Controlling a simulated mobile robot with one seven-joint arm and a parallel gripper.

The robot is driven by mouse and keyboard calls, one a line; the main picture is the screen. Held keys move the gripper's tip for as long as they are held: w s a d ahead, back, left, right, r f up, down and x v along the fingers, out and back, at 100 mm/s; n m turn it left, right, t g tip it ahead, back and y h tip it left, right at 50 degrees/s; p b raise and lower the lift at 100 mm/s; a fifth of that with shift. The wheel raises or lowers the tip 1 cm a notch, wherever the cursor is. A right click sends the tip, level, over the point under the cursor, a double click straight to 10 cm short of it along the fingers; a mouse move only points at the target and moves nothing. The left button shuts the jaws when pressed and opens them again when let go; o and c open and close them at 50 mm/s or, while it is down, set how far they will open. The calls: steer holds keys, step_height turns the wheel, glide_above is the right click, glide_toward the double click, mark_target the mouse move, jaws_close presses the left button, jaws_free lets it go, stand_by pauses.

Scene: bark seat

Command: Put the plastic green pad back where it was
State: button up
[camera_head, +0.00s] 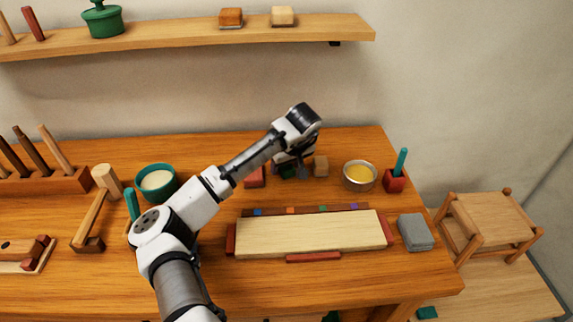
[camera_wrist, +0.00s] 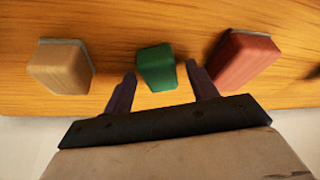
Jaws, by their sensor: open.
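The green pad (camera_wrist: 157,70) stands on the wooden bench in the wrist view, between a tan block and a red block. In the head view only a small dark green part (camera_head: 288,172) shows below my wrist. My gripper (camera_wrist: 162,75) is open, with one finger on each side of the green pad's near end. A gap shows between the pad and each finger, so it is not gripped. In the head view my gripper (camera_head: 296,170) is low over the back of the bench, partly hidden by my wrist.
The tan block (camera_wrist: 61,66) and red block (camera_wrist: 243,60) stand close on either side. A bowl of yellow stuff (camera_head: 359,176) and a red holder (camera_head: 395,181) are to the right. A pale board (camera_head: 310,234) lies in front. A shelf (camera_head: 180,39) hangs above.

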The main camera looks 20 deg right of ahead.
steer(key=b+v, duration=0.2)
steer(key=v, duration=1)
